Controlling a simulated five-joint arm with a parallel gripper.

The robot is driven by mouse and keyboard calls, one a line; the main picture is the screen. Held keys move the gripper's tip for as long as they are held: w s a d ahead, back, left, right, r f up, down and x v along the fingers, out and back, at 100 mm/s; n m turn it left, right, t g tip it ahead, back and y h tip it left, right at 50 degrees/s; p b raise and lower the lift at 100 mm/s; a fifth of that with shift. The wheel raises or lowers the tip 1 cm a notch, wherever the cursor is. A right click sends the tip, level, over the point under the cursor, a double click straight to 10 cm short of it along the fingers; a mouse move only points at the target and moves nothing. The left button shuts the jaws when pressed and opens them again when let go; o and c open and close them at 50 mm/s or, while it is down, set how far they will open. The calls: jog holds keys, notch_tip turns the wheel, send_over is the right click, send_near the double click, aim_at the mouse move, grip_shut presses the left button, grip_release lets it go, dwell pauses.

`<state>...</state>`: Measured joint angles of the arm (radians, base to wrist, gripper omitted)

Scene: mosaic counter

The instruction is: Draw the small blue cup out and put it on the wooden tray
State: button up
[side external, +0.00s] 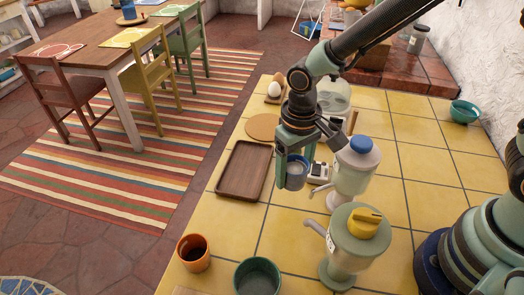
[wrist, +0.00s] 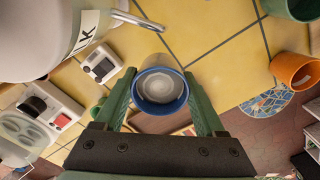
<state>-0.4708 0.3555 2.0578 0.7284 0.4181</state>
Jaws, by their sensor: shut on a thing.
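The small blue cup (side external: 296,175) is between the fingers of my gripper (side external: 294,162), which is shut on it. The cup hangs above the yellow tiled counter, just right of the wooden tray (side external: 243,170). In the wrist view, the cup (wrist: 160,90) sits between both green fingers of my gripper (wrist: 160,98), and its open rim and pale inside face the camera. The tray is a brown, empty rectangle with a low rim; in the wrist view it is largely hidden behind the cup and gripper.
A dispenser with a blue lid (side external: 358,168) stands close right of my gripper; one with a yellow lid (side external: 352,250) is nearer the front. An orange cup (side external: 193,254) and a green cup (side external: 257,277) stand at the front. A round board (side external: 262,127) lies behind the tray.

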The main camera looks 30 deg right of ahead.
jog(key=w+a+r, duration=0.2)
jog(key=w, duration=0.4)
jog(key=w+a+r, duration=0.2)
jog(key=w+a, duration=0.1)
jog(key=w, duration=0.4)
jog(key=shift+f, duration=3.9)
jog(key=shift+f, duration=0.95)
jog(key=o, duration=1.4)
jog(key=shift+d, duration=0.1)
jog(key=shift+c, duration=0.2)
jog(key=shift+r, duration=0.1)
notch_tip(320, 180, up, 7)
